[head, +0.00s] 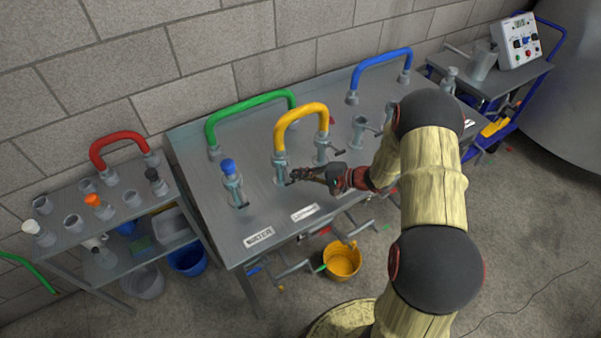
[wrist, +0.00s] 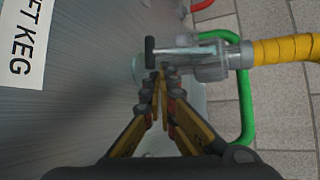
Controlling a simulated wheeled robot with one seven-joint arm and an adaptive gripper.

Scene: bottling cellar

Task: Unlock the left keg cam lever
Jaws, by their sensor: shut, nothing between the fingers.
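The left keg coupling is a grey metal fitting (wrist: 212,66) in the wrist view, with the yellow hose (wrist: 285,49) joined to it. Its cam lever (wrist: 178,52) is a metal bar with a black grip, lying across the fitting. The label (wrist: 22,38), cut off to "FT KEG", is on the panel beside it. In the head view the yellow hose (head: 302,112) arches over two fittings; the left one (head: 281,168) is by my fingers. My gripper (head: 296,174) is shut and empty. Its fingertips (wrist: 160,76) are close beside the lever; contact cannot be told.
A green hose (head: 247,105) and a blue hose (head: 380,65) arch behind and to the right. A blue-capped fitting (head: 232,184) stands left of my gripper. A side shelf (head: 75,205) holds several fittings. A yellow bucket (head: 342,262) stands on the floor in front.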

